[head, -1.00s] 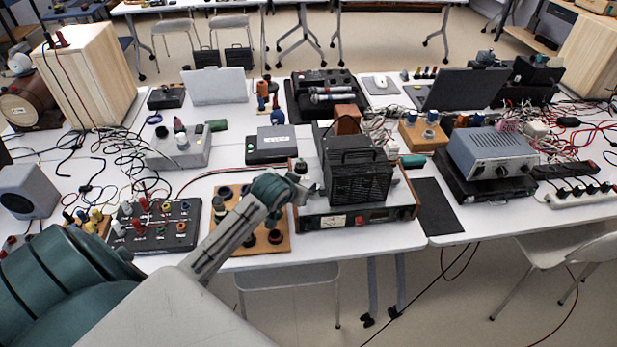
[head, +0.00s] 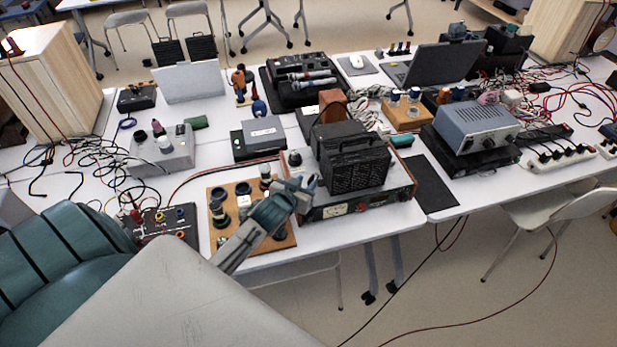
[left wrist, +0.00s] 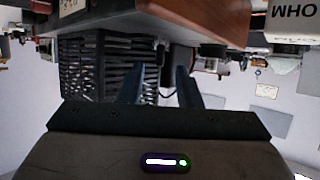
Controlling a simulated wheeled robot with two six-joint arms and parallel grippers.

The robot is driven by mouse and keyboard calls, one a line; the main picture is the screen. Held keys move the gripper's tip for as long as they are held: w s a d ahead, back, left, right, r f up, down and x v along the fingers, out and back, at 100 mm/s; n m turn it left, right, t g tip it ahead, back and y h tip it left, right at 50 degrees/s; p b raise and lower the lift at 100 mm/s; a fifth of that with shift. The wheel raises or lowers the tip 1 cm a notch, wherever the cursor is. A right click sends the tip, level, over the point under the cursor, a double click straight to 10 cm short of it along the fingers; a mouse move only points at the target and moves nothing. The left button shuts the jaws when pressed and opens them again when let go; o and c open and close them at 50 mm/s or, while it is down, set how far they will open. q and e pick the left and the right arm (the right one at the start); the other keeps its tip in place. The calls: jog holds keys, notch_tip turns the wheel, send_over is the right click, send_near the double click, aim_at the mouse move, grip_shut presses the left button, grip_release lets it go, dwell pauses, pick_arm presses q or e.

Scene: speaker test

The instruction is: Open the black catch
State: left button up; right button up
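A black grilled box (head: 358,168) with a top handle stands on a wood-sided device (head: 375,207) in the head view. I cannot make out a separate black catch on it. My left gripper (head: 306,186) is just left of the box, above the device's front left part. In the left wrist view, which looks upside down, its two bluish fingers (left wrist: 158,88) are apart with nothing clearly held between them. The box's dark grille (left wrist: 95,68) fills the left there, and a small dark part shows beyond the fingers. Contact cannot be told. My right gripper is not in view.
A wooden board with dark knobs (head: 221,195) lies under my left forearm. A grey-topped box (head: 262,136) stands behind the gripper. A black mat (head: 428,186) lies right of the device. Loose cables cover the table's left part.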

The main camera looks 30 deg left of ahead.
aim_at(313, 178)
pick_arm(q)
jog(key=shift+x, duration=1.05)
jog(key=shift+w+f, duration=0.15)
jog(key=shift+w, duration=0.25)
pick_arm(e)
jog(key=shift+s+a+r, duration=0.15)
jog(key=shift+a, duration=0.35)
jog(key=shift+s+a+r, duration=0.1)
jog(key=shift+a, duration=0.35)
pick_arm(q)
jog(key=shift+c, duration=0.2)
grip_shut()
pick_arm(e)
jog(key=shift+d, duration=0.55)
